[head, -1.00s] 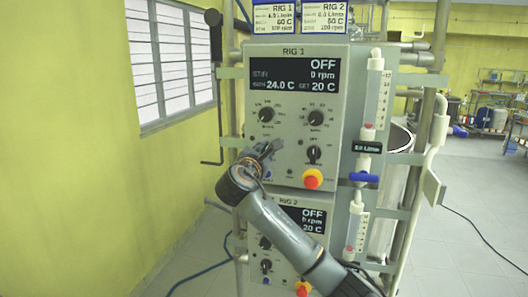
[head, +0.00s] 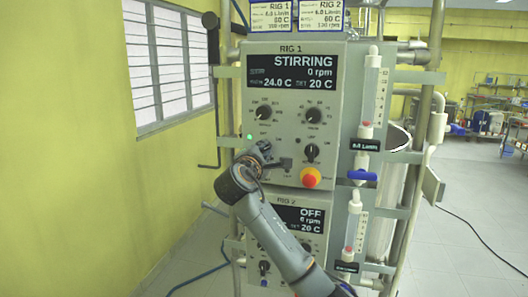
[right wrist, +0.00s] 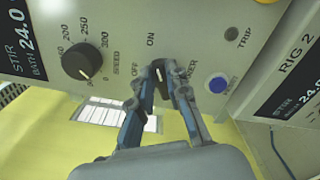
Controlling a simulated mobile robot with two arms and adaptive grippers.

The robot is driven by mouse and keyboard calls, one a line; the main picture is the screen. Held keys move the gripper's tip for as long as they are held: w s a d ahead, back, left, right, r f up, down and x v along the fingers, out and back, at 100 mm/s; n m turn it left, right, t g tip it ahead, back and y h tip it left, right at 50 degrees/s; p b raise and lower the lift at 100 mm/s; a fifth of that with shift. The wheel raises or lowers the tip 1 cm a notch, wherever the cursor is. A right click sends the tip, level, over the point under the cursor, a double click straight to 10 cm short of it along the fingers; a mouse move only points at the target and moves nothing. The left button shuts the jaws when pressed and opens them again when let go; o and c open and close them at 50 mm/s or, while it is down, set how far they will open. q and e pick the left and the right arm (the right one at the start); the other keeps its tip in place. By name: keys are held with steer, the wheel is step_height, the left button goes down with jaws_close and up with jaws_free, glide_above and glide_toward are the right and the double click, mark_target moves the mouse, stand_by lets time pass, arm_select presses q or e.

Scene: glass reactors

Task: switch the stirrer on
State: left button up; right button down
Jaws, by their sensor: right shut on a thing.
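The RIG 1 panel (head: 290,90) shows in the head view; its display (head: 291,74) reads STIRRING, 0 rpm, 24.0 C. A small green lamp (head: 249,136) is lit at the panel's left. My right gripper (head: 264,149) is at the panel's lower left and hides the stirrer switch there. In the right wrist view, my right gripper (right wrist: 160,70) is shut on the small dark stirrer switch (right wrist: 158,76), beside the OFF and ON labels. The speed knob (right wrist: 82,60) is apart from the fingers. My left gripper is not in view.
The RIG 2 panel (head: 292,199) sits below; its display reads OFF. A red stop button (head: 310,178) is right of my gripper. A blue button (right wrist: 218,84) is close to the fingers. Flow tubes (head: 373,95) stand right of the panels.

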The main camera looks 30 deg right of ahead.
stand_by(0.3)
steer(key=c, duration=1.3)
jaws_free()
steer(key=v, duration=1.2)
steer(key=shift+f, duration=0.1)
